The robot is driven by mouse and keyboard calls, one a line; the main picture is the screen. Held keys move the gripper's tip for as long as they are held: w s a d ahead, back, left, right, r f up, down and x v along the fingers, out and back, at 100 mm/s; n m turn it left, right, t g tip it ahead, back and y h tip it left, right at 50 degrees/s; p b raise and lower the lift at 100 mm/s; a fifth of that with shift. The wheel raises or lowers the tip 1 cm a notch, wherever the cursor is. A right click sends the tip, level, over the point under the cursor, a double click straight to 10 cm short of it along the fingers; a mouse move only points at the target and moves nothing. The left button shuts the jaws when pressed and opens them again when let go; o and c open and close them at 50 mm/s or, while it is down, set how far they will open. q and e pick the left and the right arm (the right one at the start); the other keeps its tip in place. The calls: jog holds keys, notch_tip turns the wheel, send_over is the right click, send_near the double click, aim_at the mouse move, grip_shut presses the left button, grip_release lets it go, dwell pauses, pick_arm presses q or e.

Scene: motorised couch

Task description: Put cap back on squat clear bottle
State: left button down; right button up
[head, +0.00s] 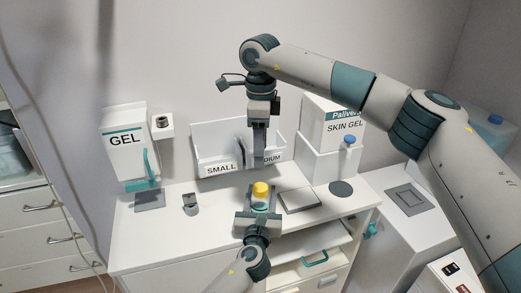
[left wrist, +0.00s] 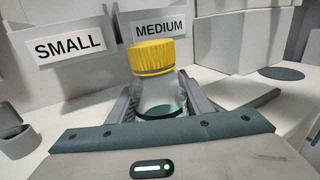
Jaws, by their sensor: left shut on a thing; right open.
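A squat clear bottle (left wrist: 160,92) stands upright between the fingers of my left gripper (left wrist: 160,104), which is shut on it. A ridged yellow cap (left wrist: 152,57) sits on the bottle's mouth; whether it is screwed tight I cannot tell. In the head view the yellow cap (head: 261,190) shows above my left gripper (head: 260,206), over the front of the white counter. My right gripper (head: 251,163) points down, open and empty, above and behind the cap, apart from it. The bottle's lower part is hidden by my left gripper.
White bins (head: 213,170) labelled SMALL and MEDIUM stand behind. A GEL dispenser (head: 125,150) is at left, a SKIN GEL box (head: 340,127) and blue-capped bottle (head: 348,150) at right. A grey square pad (head: 299,200) and dark disc (head: 341,188) lie on the counter.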

pick_arm(q)
jog(key=c, duration=0.8)
grip_release()
jog(key=shift+c, duration=0.2)
jog(key=shift+s, duration=0.15)
jog(key=s+a+b, duration=0.1)
jog(key=s+b, duration=0.1)
jog(key=s, duration=1.5)
jog(key=shift+a, duration=0.2)
